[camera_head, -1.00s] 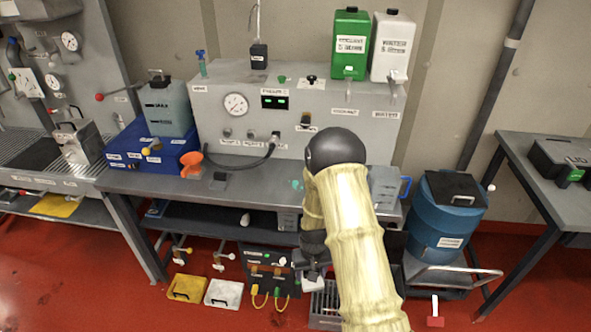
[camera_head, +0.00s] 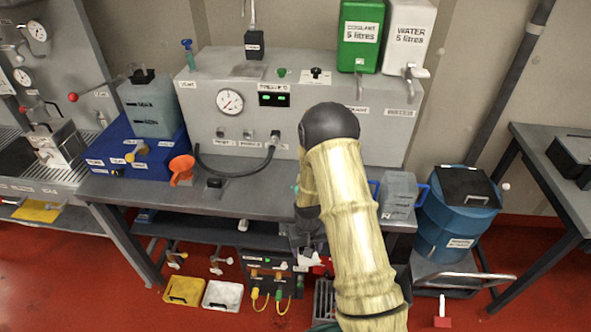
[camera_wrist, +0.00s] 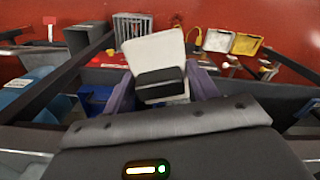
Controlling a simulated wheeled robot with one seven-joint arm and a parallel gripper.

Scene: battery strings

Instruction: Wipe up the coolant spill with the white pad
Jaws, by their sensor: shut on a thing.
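My gripper (camera_wrist: 161,92) shows in the wrist view with its two purple fingers on either side of a black grip. It is shut on the white pad (camera_wrist: 154,48), a pale flat piece beyond that black grip. In the head view my arm hides most of the gripper, which is low in front of the bench edge. A small teal patch (camera_head: 296,188) shows on the bench top just left of my arm; it may be coolant, and my arm covers what lies beside it.
The grey bench (camera_head: 125,190) carries a test unit (camera_head: 210,100), an orange funnel (camera_head: 181,168) and a clear jug (camera_head: 399,190). A blue drum (camera_head: 445,235) stands at right. A yellow tray (camera_head: 184,291) and a white tray (camera_head: 222,296) lie on the red floor.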

